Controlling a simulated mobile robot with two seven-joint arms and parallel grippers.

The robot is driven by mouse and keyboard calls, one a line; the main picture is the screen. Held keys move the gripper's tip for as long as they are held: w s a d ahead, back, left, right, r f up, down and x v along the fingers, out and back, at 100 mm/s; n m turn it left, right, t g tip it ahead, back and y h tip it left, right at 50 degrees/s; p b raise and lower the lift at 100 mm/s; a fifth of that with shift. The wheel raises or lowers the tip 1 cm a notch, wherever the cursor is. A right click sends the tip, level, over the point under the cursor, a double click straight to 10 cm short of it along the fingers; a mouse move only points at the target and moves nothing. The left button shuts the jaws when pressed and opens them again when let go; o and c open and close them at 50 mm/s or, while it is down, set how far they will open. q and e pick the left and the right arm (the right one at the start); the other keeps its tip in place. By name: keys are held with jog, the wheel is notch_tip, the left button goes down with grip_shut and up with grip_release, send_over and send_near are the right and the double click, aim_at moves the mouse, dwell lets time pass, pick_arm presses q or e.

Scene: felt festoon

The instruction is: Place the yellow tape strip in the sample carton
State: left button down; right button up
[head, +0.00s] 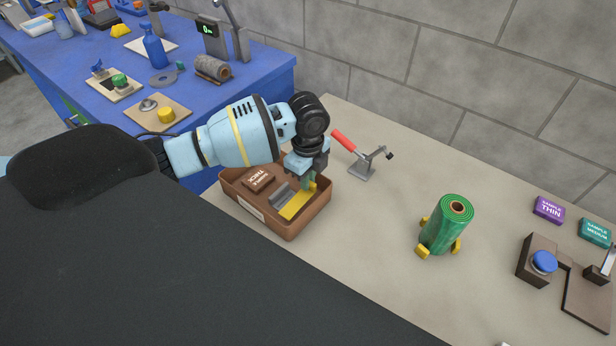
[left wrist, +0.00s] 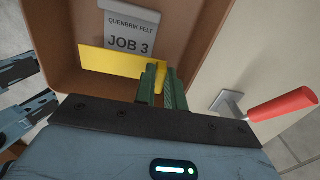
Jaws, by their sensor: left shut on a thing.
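The yellow tape strip (head: 298,203) is at the right part of the brown sample carton (head: 289,233), inside its walls. In the left wrist view the strip (left wrist: 95,60) lies across the carton, beside a grey tag reading JOB 3 (left wrist: 130,42). My left gripper (head: 308,182) reaches down into the carton, its green fingers (left wrist: 161,82) shut on the strip's end. Whether the strip touches the carton floor is hard to tell. A brown block marked THICK (head: 258,180) and the grey tag (head: 281,193) are also in the carton. My right gripper does not clearly show.
A red-handled clamp (head: 361,158) stands close to the carton's right. A green roll (head: 449,225) rests on yellow supports farther right. Purple (head: 548,209) and teal (head: 595,233) sample blocks lie at the far right. The bench between clamp and roll is clear. A blue table (head: 273,80) adjoins behind.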

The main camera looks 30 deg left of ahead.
pick_arm(q)
jog(key=shift+f, duration=0.55)
pick_arm(e)
jog(key=shift+a, duration=0.15)
pick_arm(q)
jog(key=c, duration=1.5)
grip_release()
